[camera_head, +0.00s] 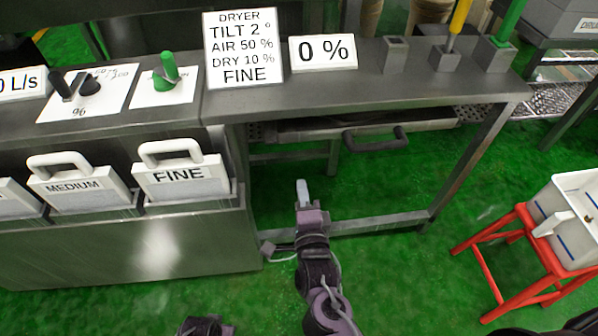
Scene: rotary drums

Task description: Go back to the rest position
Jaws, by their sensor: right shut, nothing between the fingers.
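My right gripper (303,188) shows near the middle of the head view, its arm coming up from the bottom edge. Its pale fingers are together and hold nothing. It hangs over the green floor in front of the open metal frame, apart from the table and the handles. My left gripper is not in view; only a dark part at the bottom edge, left of centre, shows there.
A metal bench (420,84) carries a dryer sign (243,48), a 0 % sign (323,51) and a green knob (168,72). FINE (182,178) and MEDIUM (78,188) handled plates stand at left. A red stool (520,242) bears a white container (541,208). Green floor is clear between.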

